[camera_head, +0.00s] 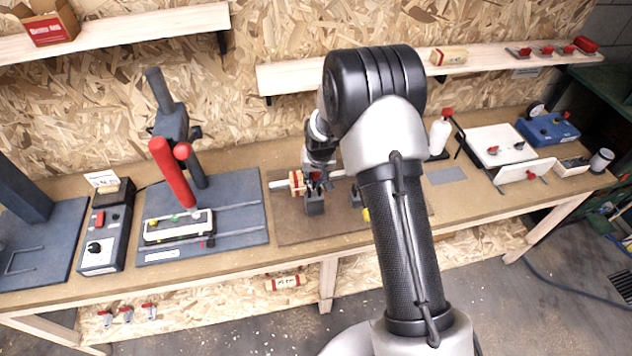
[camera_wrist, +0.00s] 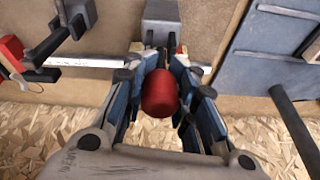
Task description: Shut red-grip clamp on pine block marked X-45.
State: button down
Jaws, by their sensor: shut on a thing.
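My gripper (camera_wrist: 160,92) is shut on a red, rounded grip (camera_wrist: 159,93), seen end-on between its fingers in the wrist view. A grey block-shaped part (camera_wrist: 161,22) stands just beyond the grip, over a metal rail. In the head view my gripper (camera_head: 318,182) is low over the brown board at mid-bench, partly hidden by my arm. A small pine block with red bands (camera_head: 296,183) shows just left of it there; I cannot read any mark on it. Whether clamp jaws touch the block is hidden.
A second red-handled part (camera_wrist: 12,52) is at the wrist view's left. A blue-grey plate (camera_head: 160,246) with a red-levered press stands left of the brown board (camera_head: 295,231). A white bottle (camera_head: 439,136) stands right of my arm. Another pine block (camera_head: 448,56) lies on the shelf.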

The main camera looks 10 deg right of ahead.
jog(key=shift+w+r, duration=0.6)
jog(key=shift+w, duration=0.4)
jog(key=c, duration=1.7)
grip_release()
jog(key=shift+s, duration=0.1)
jog(key=o, duration=0.4)
jog(key=shift+s+f, duration=0.2)
jog(key=shift+s, duration=0.15)
jog(key=v, duration=1.2)
